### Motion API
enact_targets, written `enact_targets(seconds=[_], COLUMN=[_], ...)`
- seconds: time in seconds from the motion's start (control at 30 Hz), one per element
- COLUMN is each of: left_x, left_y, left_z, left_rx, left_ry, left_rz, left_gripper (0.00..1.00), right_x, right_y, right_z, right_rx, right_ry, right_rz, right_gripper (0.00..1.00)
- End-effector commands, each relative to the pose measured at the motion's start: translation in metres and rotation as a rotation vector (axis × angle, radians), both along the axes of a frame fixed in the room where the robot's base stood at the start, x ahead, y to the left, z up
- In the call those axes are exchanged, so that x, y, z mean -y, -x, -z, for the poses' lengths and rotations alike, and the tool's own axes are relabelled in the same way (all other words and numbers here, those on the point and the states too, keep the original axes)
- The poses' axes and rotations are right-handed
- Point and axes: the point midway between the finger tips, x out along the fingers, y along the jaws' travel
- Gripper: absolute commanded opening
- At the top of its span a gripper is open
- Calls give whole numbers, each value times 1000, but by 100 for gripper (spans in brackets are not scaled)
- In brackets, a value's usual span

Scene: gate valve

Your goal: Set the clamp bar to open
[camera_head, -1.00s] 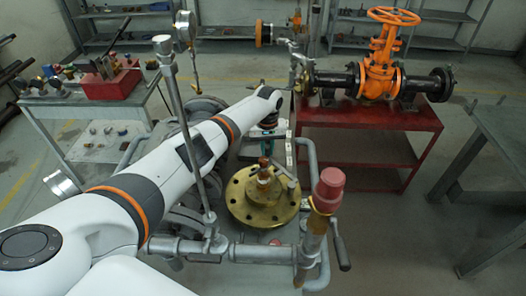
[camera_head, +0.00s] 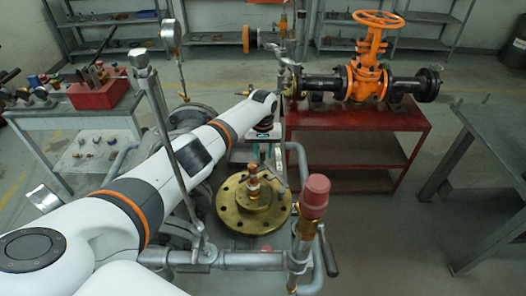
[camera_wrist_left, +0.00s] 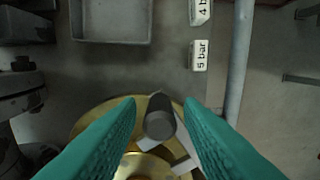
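A short dark grey bar end (camera_wrist_left: 160,118), which I take to be the clamp bar, stands between my left fingers in the left wrist view. In the head view a grey bar (camera_head: 275,173) shows beside the copper-coloured stem on the round brass flange (camera_head: 228,208). My left gripper (camera_wrist_left: 160,106) has its teal fingers spread, one on each side of the bar end, with a gap visible on both sides. In the head view the left gripper (camera_head: 263,152) is over the flange's far side and mostly hidden by its own wrist. My right gripper is not in view.
A red-capped upright fitting (camera_head: 314,197) stands right of the flange. A tall grey rod (camera_head: 170,130) rises at left. An orange gate valve (camera_head: 370,62) sits on a red stand (camera_head: 360,122) behind. Tags marked "5 bar" (camera_wrist_left: 199,56) and "4 b" lie ahead in the wrist view.

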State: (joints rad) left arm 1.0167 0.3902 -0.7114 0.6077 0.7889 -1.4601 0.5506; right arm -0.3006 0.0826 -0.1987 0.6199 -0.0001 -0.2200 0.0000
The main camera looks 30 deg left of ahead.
Motion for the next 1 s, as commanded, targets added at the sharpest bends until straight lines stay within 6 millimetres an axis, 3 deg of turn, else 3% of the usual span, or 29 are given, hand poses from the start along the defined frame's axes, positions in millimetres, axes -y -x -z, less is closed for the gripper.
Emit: enact_targets(seconds=[0.3, 0.43, 0.8, 1.0], left_x=[0, 0, 0, 0], left_y=[1, 0, 0, 0], left_z=[0, -9, -82, -110], left_rx=[-3, -2, 3, -1], left_ry=[2, 2, 1, 0], left_rz=[0, 1, 1, 0], left_gripper=[40, 40, 40, 40], right_x=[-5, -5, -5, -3], right_y=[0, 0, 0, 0], right_z=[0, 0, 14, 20], right_rx=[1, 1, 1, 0], right_ry=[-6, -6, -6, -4], right_rz=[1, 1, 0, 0], right_gripper=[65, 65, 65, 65])
